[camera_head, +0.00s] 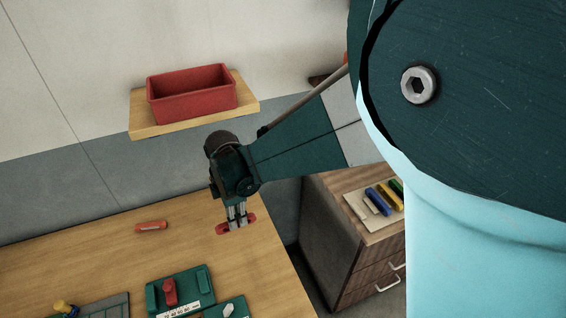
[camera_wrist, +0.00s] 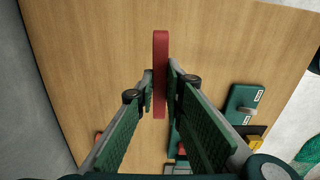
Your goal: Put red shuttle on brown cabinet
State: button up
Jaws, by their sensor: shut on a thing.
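The red shuttle (camera_head: 223,229) is a flat, slim red piece near the table's right back edge in the head view. My gripper (camera_head: 238,220) points down and is shut on it, with shuttle ends sticking out on both sides. In the wrist view the red shuttle (camera_wrist: 160,47) stands as a narrow strip between my two fingers. I cannot tell whether it touches the table. The brown cabinet (camera_head: 362,262) stands right of the table, lower down, with drawers and pale handles. My arm hides part of its surroundings.
On the cabinet top lies a pale board (camera_head: 357,206) with blue, yellow and green pieces. The wooden table (camera_head: 105,262) holds an orange-red piece (camera_head: 151,226) and green devices (camera_head: 180,290). A red bin (camera_head: 192,97) sits on a wall shelf (camera_head: 150,130).

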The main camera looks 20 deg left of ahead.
jog(key=w+d+r+m+p, duration=0.3)
jog(key=w+d+m, duration=0.6)
jog(key=w+d, duration=0.75)
notch_tip(320, 180, up, 2)
jog(key=m+p, duration=0.3)
jog(key=m, duration=0.6)
send_over(365, 210)
jog(key=shift+r, duration=0.1)
jog(key=shift+f+p, duration=0.35)
jog(key=shift+f, duration=2.6)
jog(key=shift+f, duration=0.15)
jog(key=shift+f, duration=1.95)
jog(key=shift+f, duration=0.2)
